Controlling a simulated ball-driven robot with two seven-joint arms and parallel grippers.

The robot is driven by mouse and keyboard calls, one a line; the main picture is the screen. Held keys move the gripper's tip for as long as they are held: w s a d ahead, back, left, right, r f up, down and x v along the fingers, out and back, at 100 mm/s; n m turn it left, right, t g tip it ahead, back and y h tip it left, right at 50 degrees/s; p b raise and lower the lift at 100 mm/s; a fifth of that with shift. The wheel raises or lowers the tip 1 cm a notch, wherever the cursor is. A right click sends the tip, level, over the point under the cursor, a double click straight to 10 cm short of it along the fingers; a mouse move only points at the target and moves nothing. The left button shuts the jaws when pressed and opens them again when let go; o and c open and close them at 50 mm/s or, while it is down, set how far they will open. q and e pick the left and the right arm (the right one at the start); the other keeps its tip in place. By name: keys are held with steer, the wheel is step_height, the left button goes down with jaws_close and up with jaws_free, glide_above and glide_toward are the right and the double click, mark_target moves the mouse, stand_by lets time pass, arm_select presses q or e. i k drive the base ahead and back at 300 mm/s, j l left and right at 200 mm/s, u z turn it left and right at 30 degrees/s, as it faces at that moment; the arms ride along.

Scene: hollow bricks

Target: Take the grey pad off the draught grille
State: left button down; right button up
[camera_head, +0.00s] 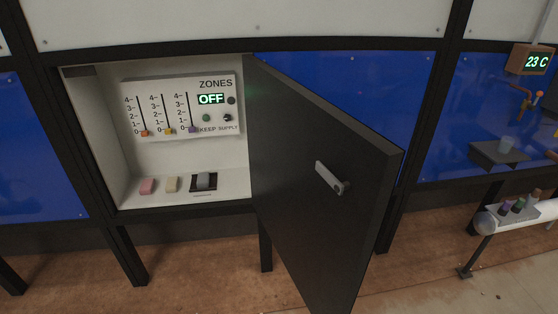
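The grey pad (204,181) lies on the dark square draught grille (193,186) on the floor of an open cabinet, left of centre in the head view. The pad covers the middle of the grille, and dark parts of the grille show around it. Neither of my grippers is in view.
Pink (147,186) and cream (172,184) blocks lie left of the grille. A ZONES panel (185,105) with three sliders, reading OFF, is on the back wall. The dark cabinet door (310,220) stands open on the right, its handle (329,178) facing out.

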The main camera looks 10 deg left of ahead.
mark_target(203, 178)
steer(key=i+l+u, duration=0.25)
steer(key=l+u, duration=0.15)
steer(key=i+l+u, duration=0.2)
steer(key=l+u, duration=0.15)
steer(key=l, duration=0.3)
steer(key=i+l+u, duration=0.1)
steer(key=l+u, duration=0.3)
steer(key=l, duration=0.15)
steer(key=l+u, duration=0.4)
steer(key=l, duration=0.2)
steer(key=j+z, duration=0.15)
steer(key=j, duration=0.45)
steer(key=j+z, duration=0.15)
steer(key=j, duration=0.4)
steer(key=j+z, duration=0.15)
steer(key=j, duration=0.45)
steer(key=k+j+z, duration=0.15)
steer(key=j, duration=0.4)
steer(key=k+j+z, duration=0.15)
steer(key=j, duration=0.4)
steer(key=i+j+z, duration=0.15)
steer(key=i+j, duration=0.3)
